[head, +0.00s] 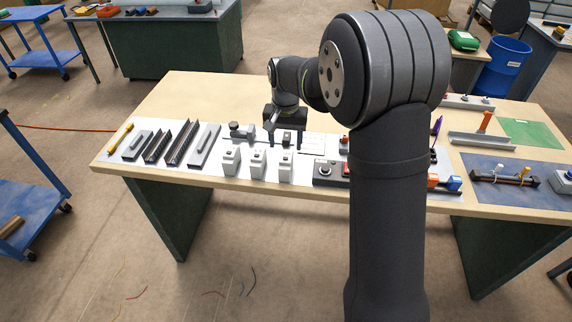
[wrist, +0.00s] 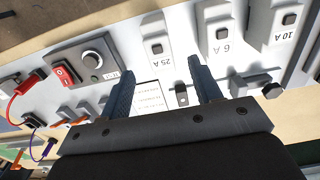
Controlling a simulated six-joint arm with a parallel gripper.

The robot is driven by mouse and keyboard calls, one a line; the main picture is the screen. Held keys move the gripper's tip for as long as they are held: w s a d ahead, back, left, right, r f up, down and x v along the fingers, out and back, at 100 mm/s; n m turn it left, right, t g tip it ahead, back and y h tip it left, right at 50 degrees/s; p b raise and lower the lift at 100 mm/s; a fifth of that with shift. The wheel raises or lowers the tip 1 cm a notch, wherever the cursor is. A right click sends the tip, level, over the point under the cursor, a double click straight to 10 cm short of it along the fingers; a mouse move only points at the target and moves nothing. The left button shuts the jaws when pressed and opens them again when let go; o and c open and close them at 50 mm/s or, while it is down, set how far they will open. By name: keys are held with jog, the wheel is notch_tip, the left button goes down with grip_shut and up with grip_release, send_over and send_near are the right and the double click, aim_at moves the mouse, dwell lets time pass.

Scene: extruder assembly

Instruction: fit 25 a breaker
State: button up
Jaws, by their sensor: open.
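The 25 A breaker (wrist: 160,42) is a white block with a dark square toggle, standing on the light panel beyond my fingertips in the wrist view. In the head view it is the rightmost of three white breakers (head: 286,168). The 6 A breaker (wrist: 220,32) and 10 A breaker (wrist: 287,20) stand beside it. My gripper (wrist: 160,68) is open, with nothing held between its fingers. In the head view my gripper (head: 285,137) is over the panel just behind the breakers. A small dark part (wrist: 181,96) shows between the fingers, partly hidden by the gripper body.
A grey box with a round knob (wrist: 92,60) and a red rocker switch (wrist: 64,74) stand beside the 25 A breaker. A grey clamp-like part (wrist: 256,83) is near the right finger. Dark rails (head: 180,142) lie at the panel's left. My arm hides part of the table.

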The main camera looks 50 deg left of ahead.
aim_at(286, 157)
notch_tip(286, 157, down, 8)
jog(key=shift+w+r, duration=0.1)
jog(key=shift+r, duration=0.15)
jog(key=shift+c, duration=0.2)
jog(key=c, duration=1.1)
